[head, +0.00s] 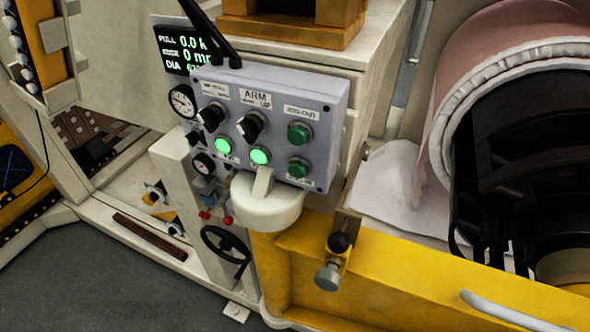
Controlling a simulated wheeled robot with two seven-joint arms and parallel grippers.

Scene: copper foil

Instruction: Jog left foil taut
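A grey control box (265,115) stands in the middle of the head view. Its right column has two dark green buttons, the upper one (299,133) under a label that seems to read "JOG OUT" and the lower one (298,168) below it. A black selector knob (251,126) sits under a label reading "ARM" and "UP". Behind the box, a dark display (183,48) reads "PULL 0.0" and "DIA", its right side hidden. A pinkish copper foil roll (475,70) with a pale edge is at the right. I cannot make out either gripper.
A second knob (212,117) and two lit green lamps (260,157) are on the box. A white rounded cap with a pale lever (265,207) stands before it. A yellow beam (410,290) crosses the lower right. Gauges (182,101) and a black handwheel (226,248) are left.

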